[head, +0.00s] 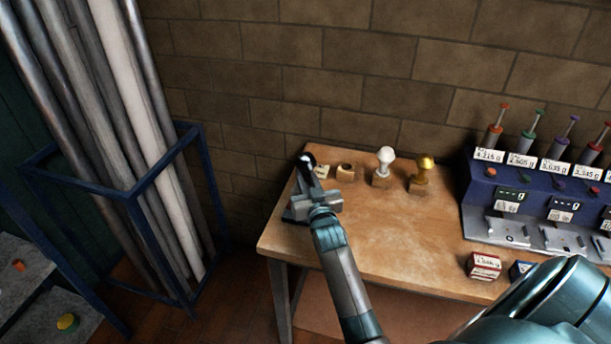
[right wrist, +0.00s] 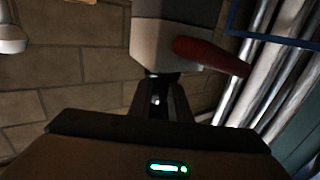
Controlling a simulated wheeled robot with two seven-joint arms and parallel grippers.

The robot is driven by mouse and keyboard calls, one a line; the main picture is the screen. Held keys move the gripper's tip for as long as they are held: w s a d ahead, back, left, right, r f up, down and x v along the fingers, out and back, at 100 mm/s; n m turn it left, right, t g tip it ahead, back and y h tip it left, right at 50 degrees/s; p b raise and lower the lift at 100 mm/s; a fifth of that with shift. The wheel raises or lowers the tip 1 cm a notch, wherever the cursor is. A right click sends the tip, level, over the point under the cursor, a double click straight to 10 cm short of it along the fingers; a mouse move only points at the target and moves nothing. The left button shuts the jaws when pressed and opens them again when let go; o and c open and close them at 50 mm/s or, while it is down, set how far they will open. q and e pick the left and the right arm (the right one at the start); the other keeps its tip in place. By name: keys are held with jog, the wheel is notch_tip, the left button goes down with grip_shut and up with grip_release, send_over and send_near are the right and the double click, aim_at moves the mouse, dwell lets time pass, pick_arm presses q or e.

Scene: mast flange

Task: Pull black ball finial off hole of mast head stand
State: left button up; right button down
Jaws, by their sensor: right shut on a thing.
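The black ball finial (head: 307,159) is a dark, glossy ball at the left end of the wooden bench in the head view. My right gripper (head: 310,175) reaches it from below in the picture, its jaws shut on it. In the right wrist view, the dark fingers (right wrist: 160,100) close around a dark thing with a bright highlight. Beyond them is a grey-white block (right wrist: 150,45) with a red lever-like part, perhaps of the stand. A dark base (head: 290,214) shows beside my gripper. The hole is hidden, and whether the finial still sits in it I cannot tell. My left gripper is not in view.
On the wooden bench (head: 380,240), a block with a dark hole (head: 346,172), a white finial (head: 385,158) and a gold finial (head: 424,167) stand to the right. A blue multi-station unit (head: 485,195) and small boxes (head: 484,266) are farther right. Pipes (head: 150,120) stand left. The bench middle is clear.

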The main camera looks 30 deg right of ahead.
aim_at(305, 160)
jog(key=shift+r+p, duration=2.45)
jog(key=shift+r, duration=0.35)
